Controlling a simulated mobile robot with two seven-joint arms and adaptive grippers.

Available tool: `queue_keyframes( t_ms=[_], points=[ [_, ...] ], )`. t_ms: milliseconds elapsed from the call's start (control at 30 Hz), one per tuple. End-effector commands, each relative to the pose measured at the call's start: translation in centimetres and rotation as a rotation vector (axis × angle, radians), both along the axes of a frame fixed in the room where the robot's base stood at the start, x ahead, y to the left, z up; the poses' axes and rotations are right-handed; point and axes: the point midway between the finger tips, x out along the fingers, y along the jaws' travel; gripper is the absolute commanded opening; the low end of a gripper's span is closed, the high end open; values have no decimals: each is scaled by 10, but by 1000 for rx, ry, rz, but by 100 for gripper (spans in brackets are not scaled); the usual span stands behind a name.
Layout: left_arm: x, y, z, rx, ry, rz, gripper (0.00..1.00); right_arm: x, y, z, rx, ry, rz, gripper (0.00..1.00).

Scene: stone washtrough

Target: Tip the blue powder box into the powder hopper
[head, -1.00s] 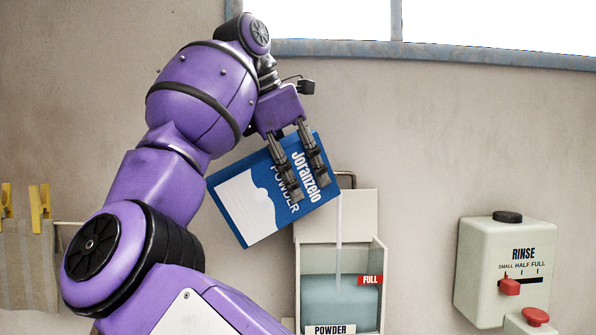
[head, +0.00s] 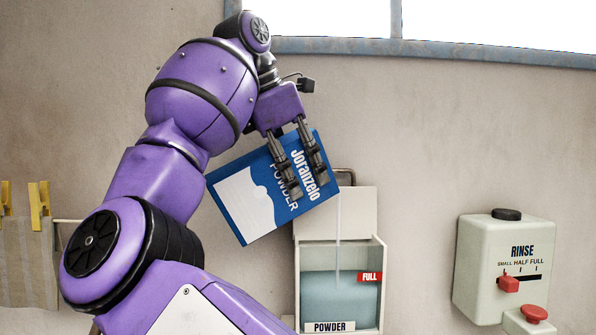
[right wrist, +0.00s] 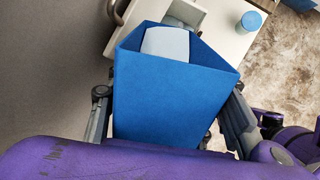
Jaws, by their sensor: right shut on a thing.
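My right gripper (head: 307,184) is shut on the blue powder box (head: 244,205) and holds it tilted, its upper right corner above the powder hopper (head: 381,262). A thin pale stream falls from the box into the hopper. Pale blue powder (head: 330,300) stands in the hopper with its surface around the top of the red FULL label (head: 369,277). In the right wrist view the box (right wrist: 165,100) sits between the fingers, with something pale at its open end. My left gripper is not in view.
A rinse dispenser (head: 505,268) with red controls is on the wall to the right. Yellow pegs (head: 40,199) and a hanging cloth (head: 25,260) are at the left. A window (head: 420,20) is above. The wall between hopper and dispenser is clear.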

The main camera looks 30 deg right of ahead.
Motion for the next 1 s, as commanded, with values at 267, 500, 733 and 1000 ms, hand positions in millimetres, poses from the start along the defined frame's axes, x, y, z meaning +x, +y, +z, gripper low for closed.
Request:
queue_keyframes(
  t_ms=[267, 500, 733, 1000],
  points=[
    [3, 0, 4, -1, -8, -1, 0, -3, -3, -3, 56, -25, -2, 0],
    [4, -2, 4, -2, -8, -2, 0, -2, -4, -7, 89, -34, -1, 0],
    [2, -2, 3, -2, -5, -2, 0, -2, -4, -8, 88, -34, -1, 0],
    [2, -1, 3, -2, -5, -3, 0, -2, -4, -8, 87, -34, 0, 0]
  ],
)
